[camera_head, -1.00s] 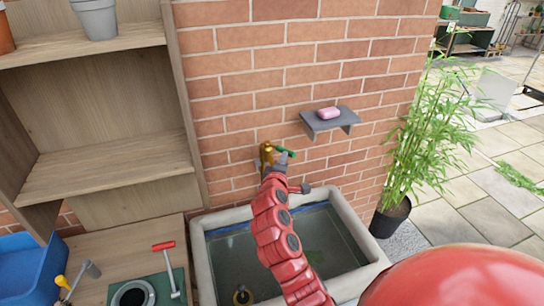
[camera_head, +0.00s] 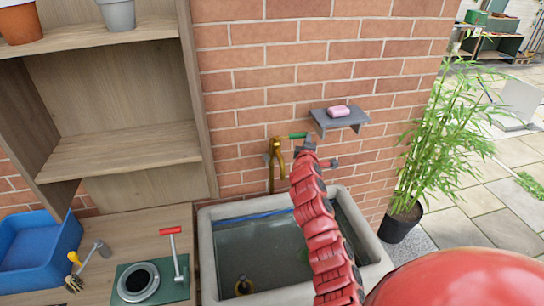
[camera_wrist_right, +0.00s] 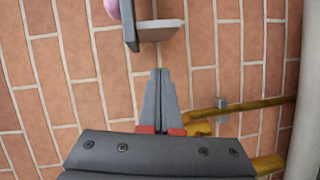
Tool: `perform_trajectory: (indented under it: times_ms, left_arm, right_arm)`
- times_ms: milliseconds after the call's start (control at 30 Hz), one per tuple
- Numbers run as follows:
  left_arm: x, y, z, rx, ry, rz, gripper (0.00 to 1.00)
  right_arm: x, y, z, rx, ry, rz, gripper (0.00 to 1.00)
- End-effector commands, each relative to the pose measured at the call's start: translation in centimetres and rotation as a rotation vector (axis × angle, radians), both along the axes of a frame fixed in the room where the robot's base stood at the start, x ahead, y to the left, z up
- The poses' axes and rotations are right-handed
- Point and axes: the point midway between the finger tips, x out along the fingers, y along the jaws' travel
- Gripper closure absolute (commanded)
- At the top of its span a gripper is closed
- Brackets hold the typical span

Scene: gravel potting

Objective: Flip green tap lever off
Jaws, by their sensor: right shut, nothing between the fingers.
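The brass tap (camera_head: 278,158) stands against the brick wall above the sink. Its green lever (camera_head: 298,135) points right from the top of the tap. My right gripper (camera_head: 306,147) is just right of the tap, at the lever's free end; whether it touches the lever I cannot tell. In the right wrist view the gripper's grey fingers (camera_wrist_right: 158,78) are shut together with nothing between them and largely hide the lever. Brass pipework (camera_wrist_right: 255,103) shows to their right. My left gripper is not in view.
A grey wall shelf (camera_head: 338,120) with pink soap (camera_head: 338,111) is just above and right of the gripper. The stone sink (camera_head: 210,250) holds water below. A potted bamboo (camera_head: 400,220) stands right. A wooden shelf unit (camera_head: 120,150) and blue tub (camera_head: 38,250) are left.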

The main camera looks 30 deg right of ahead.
Motion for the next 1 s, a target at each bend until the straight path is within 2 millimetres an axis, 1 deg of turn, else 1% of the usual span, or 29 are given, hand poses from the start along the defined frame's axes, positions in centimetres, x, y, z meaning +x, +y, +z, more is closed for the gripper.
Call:
perform_trajectory:
  times_ms: [200,400,1000]
  left_arm:
    - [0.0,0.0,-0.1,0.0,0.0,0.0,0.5]
    - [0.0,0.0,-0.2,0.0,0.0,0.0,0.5]
    - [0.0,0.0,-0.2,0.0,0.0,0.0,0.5]
  right_arm:
    - [1.1,-0.9,0.0,0.001,-0.001,0.001,1.0]
    - [1.6,-1.4,0.0,-0.001,-0.001,0.0,1.0]
    - [1.8,-1.6,0.2,-0.003,-0.003,0.001,1.0]
